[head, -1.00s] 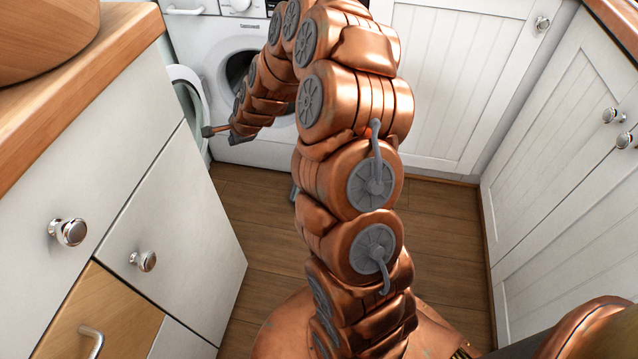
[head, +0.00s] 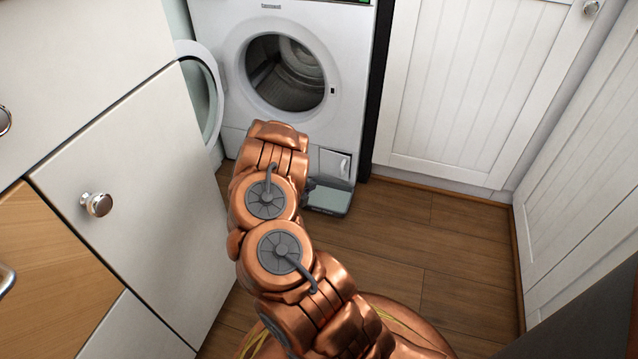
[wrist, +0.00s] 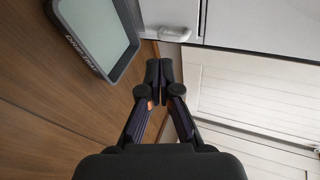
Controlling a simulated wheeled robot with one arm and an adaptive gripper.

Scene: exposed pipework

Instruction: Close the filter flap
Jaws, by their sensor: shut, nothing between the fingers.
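The white washing machine (head: 235,140) stands at the back. Its filter flap (head: 334,158), a small panel with a pale handle, is at its lower right corner. A dark line runs along the flap's left edge; I cannot tell how far it stands open. In the wrist view the flap's handle (wrist: 175,34) is at the top, just beyond my fingertips and apart from them. My gripper (wrist: 159,70) is shut and empty, above the floor. In the head view my arm hides the gripper.
A grey tray (head: 329,199) lies on the floor below the flap; it also shows in the wrist view (wrist: 135,52). The machine's round door (head: 205,95) stands open to the left. White cupboards (head: 465,90) close off the right. The wooden floor (head: 430,250) between is clear.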

